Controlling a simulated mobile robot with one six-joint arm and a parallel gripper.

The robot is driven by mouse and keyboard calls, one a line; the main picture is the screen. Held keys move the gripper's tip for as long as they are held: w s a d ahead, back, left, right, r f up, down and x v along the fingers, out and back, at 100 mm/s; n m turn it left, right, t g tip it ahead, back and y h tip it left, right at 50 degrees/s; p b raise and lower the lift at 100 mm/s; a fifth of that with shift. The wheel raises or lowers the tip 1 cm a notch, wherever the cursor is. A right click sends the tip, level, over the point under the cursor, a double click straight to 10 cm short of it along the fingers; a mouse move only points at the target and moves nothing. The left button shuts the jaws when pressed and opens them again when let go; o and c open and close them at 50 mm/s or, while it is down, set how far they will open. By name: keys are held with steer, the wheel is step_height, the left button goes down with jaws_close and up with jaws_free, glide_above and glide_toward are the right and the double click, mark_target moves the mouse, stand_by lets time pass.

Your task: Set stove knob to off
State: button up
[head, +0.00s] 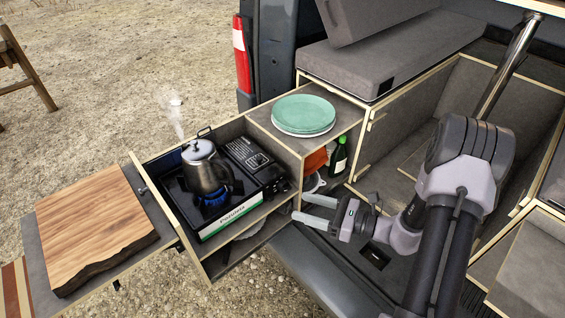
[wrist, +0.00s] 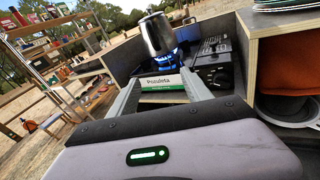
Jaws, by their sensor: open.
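The camping stove (head: 226,222) sits in the pulled-out drawer, with a blue flame showing under the steel kettle (head: 206,170). Steam rises from the kettle. The stove knob (head: 277,187) is a dark dial on the stove's right front; it also shows in the wrist view (wrist: 220,77). Its exact setting is too small to read. My gripper (head: 312,209) is open and empty, to the right of the stove and apart from the knob. In the wrist view its fingers (wrist: 165,95) point toward the stove front, with the knob a little right of them.
A wooden cutting board (head: 95,222) lies on the left side shelf. Green and white plates (head: 304,114) are stacked on the cabinet top. A dark green bottle (head: 338,157) and an orange item (head: 315,161) are in the compartment below. Open space lies in front of the drawer.

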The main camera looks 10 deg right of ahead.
steer(key=d+f+m+t+h, duration=0.55)
steer(key=d+f+m, duration=0.25)
steer(key=f, duration=0.3)
steer(key=b, duration=0.3)
glide_toward(288, 189)
steer(key=shift+t+y, duration=0.25)
steer(key=x, duration=0.9)
steer(key=shift+d+f, duration=0.2)
steer(key=shift+f, duration=0.05)
jaws_close()
